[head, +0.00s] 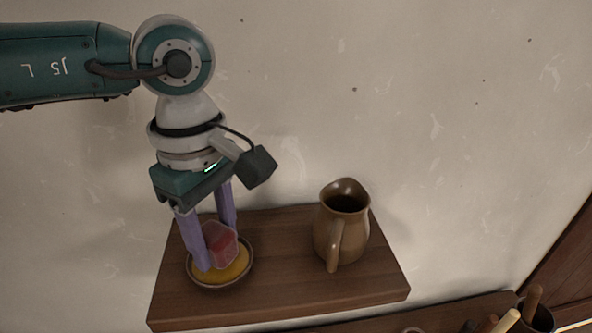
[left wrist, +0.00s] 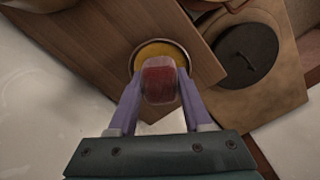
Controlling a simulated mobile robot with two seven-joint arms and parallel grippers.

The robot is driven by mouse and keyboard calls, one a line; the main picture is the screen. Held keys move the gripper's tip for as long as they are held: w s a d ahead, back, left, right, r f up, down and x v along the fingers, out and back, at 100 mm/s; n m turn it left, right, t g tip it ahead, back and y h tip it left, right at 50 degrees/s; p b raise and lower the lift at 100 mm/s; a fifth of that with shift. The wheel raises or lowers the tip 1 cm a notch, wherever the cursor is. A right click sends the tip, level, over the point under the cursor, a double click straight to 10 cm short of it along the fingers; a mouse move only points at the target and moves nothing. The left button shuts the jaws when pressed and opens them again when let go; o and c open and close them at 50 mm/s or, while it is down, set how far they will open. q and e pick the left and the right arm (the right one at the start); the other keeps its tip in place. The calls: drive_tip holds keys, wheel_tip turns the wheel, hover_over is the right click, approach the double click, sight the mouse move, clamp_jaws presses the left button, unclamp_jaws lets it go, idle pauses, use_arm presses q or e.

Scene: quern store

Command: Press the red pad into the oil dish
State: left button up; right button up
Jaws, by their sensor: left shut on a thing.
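The red pad (head: 222,244) is a small block with a pinkish translucent-looking outer part. It also shows in the left wrist view (left wrist: 159,80). My left gripper (head: 218,250) points down and is shut on the pad between its two purple fingers. The oil dish (head: 250,262) is a shallow round dish with a brown rim and yellow inside, on the wooden shelf (head: 285,288). The pad is over the dish in both views; I cannot tell whether it touches the yellow surface. The gripper and pad hide part of the dish. My right gripper is not in view.
A brown jug (head: 342,228) with its handle toward the front stands on the shelf right of the dish. The wall (head: 400,120) is close behind. In the left wrist view, a dark round disc (left wrist: 246,55) lies lower down, beyond the shelf edge.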

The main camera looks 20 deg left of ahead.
sight(213, 230)
use_arm(q)
drive_tip(key=shift+f+b, duration=0.5)
drive_tip(key=shift+b, duration=0.1)
idle(1.5)
drive_tip(key=shift+r+p, duration=2.45)
drive_tip(key=shift+r, duration=1.15)
